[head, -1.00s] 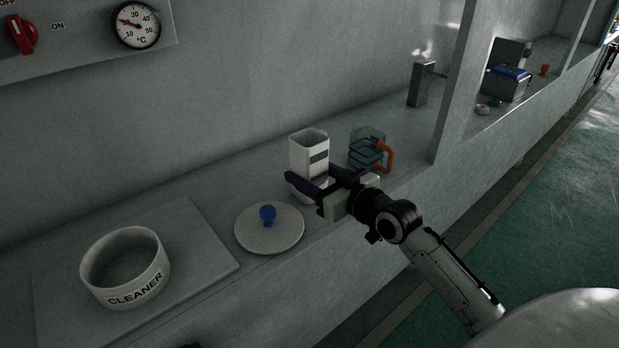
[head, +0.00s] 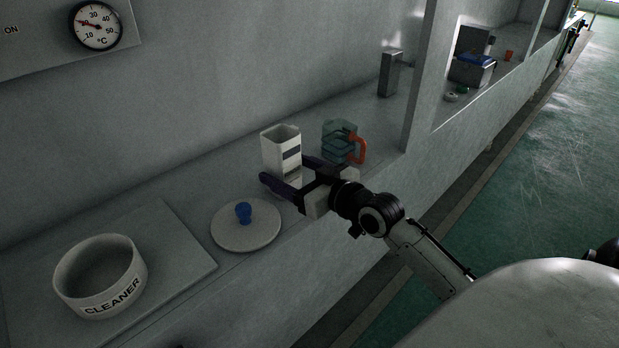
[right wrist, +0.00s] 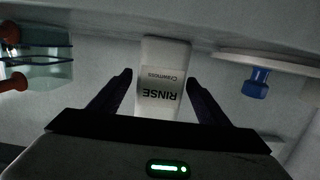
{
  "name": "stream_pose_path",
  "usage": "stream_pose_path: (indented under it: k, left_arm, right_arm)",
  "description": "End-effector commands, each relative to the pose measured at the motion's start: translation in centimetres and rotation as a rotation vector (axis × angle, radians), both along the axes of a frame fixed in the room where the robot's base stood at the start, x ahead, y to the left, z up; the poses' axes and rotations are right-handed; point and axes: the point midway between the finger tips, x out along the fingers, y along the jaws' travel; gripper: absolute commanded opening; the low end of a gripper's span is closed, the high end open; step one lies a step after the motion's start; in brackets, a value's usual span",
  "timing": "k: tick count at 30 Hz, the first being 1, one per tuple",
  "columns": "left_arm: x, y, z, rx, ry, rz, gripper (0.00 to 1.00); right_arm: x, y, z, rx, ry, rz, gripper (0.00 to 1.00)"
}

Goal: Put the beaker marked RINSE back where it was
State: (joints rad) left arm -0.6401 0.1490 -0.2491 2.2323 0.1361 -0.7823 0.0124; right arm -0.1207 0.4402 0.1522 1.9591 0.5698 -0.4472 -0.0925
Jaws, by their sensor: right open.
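The beaker marked RINSE (head: 281,150) is white and squarish, and stands upright on the grey ledge. In the right wrist view the beaker (right wrist: 163,75) appears upside down, with its RINSE label facing my gripper. My right gripper (head: 286,170) is open, with one dark finger to each side of the beaker. In the right wrist view the fingertips of the right gripper (right wrist: 160,76) show gaps beside the beaker. How far the fingers reach along it is hard to tell. My left gripper is not in view.
A teal clear jug (head: 340,143) with an orange handle stands right of the beaker. A round lid (head: 245,232) with a blue knob lies to its left. A white CLEANER bowl (head: 100,280) sits on a slab further left. A wall post (head: 425,85) rises beyond the jug.

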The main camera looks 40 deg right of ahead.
Motion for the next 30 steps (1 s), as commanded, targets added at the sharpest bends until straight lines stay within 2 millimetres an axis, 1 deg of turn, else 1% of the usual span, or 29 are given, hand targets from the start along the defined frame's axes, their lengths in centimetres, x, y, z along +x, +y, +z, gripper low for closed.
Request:
stream_pose_path:
  k: [1, 3, 9, 12, 15, 21, 30]
  left_arm:
    - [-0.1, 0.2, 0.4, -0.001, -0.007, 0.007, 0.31]
    - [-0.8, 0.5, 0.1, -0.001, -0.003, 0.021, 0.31]
    - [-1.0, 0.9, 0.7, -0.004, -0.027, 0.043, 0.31]
    - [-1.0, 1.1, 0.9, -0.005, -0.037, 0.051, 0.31]
    - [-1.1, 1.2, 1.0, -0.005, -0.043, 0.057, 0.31]
    - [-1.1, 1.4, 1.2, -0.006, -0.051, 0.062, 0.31]
    - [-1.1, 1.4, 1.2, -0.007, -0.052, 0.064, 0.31]
  right_arm:
    - [-1.1, 0.0, 0.3, -0.002, 0.004, 0.001, 0.70]
    - [-2.5, -0.2, 0.5, -0.001, 0.004, 0.001, 0.70]
    - [-6.4, -0.5, 1.0, -0.002, 0.005, 0.001, 0.70]
    - [-7.9, -0.6, 1.3, -0.002, 0.005, 0.001, 0.70]
    - [-9.0, -0.7, 1.5, -0.001, 0.002, 0.000, 0.70]
    - [-10.0, -0.7, 1.7, 0.000, -0.001, 0.001, 0.70]
    - [-10.1, -0.8, 1.7, -0.001, -0.001, 0.001, 0.70]
